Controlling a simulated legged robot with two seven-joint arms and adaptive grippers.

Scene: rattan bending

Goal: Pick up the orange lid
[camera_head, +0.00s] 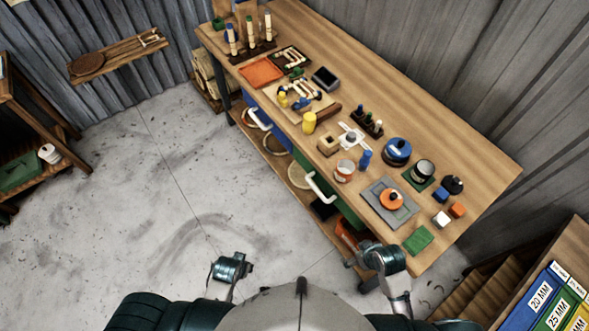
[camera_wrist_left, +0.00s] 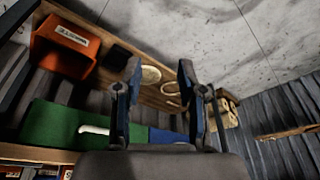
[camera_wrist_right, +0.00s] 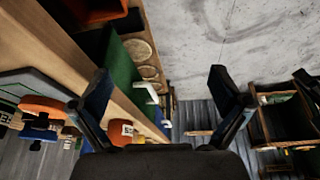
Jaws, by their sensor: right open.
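The orange lid (camera_head: 391,199) is round with a dark knob and lies on a grey mat (camera_head: 410,209) near the front right part of the workbench. An orange round piece (camera_wrist_right: 42,108) with a dark knob, probably this lid, shows at the left of the right wrist view. My right gripper (camera_wrist_right: 160,78) is open and empty. In the head view it hangs off the bench's front edge, nearer to me than the lid and apart from it. My left gripper (camera_wrist_left: 160,72) is open and empty, over the floor left of the bench.
The workbench (camera_head: 470,150) carries several jars, blocks and tools. A white-and-orange jar (camera_head: 344,171), a blue round item (camera_head: 397,151) and a green block (camera_head: 418,240) stand around the mat. Binders (camera_head: 545,295) are at lower right. The floor (camera_head: 150,200) is clear.

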